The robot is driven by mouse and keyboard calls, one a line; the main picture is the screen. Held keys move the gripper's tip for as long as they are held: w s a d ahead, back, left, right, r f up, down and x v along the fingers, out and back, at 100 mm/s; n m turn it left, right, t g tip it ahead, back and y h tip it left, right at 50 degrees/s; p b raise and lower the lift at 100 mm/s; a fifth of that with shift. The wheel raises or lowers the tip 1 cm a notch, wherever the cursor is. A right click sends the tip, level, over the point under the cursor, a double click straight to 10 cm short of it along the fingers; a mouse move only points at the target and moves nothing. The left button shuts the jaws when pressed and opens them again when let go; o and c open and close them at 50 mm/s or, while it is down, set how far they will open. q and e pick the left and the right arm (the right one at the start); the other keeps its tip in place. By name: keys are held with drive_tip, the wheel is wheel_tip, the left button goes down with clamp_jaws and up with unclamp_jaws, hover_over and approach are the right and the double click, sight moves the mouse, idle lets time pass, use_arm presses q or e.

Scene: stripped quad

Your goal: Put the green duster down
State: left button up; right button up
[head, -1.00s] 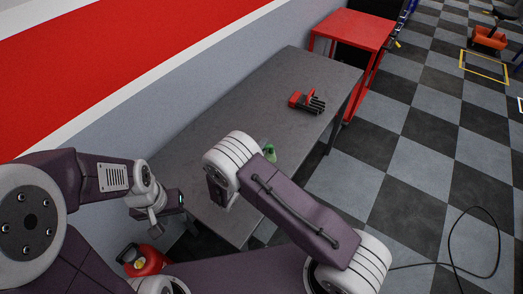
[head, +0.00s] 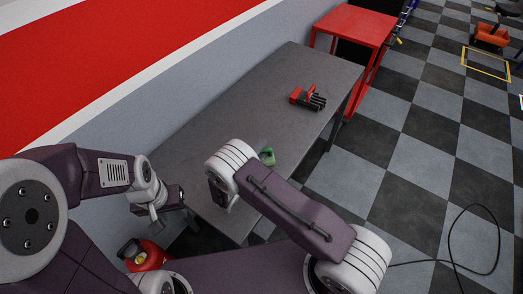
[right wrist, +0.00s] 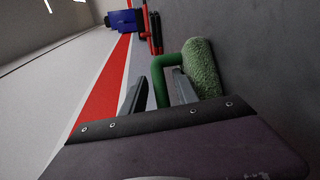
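The green duster (head: 267,156) is at the grey table's (head: 215,115) right part in the head view, partly hidden by my right arm. In the right wrist view its fuzzy head (right wrist: 201,68) lies against the grey surface and its bent green handle (right wrist: 160,78) reaches between my fingers. My right gripper (right wrist: 159,92) has its fingers apart, with a visible gap between the left finger and the handle. In the head view this gripper is hidden behind its wrist. My left gripper (head: 157,215) hangs beside the table's near left end, away from the duster; its fingers are unclear.
A red and black object (head: 308,97) lies on the table's far part. A red table (head: 355,27) stands beyond. A red canister (head: 145,256) is on the floor at lower left. A black cable (head: 452,235) lies on the floor at right. The table's middle is clear.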

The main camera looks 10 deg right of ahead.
drive_tip(key=shift+r, duration=0.1)
drive_tip(key=b+v, duration=0.1)
drive_tip(key=v, duration=1.1)
drive_tip(key=shift+b, duration=0.3)
drive_tip(key=shift+r, duration=0.1)
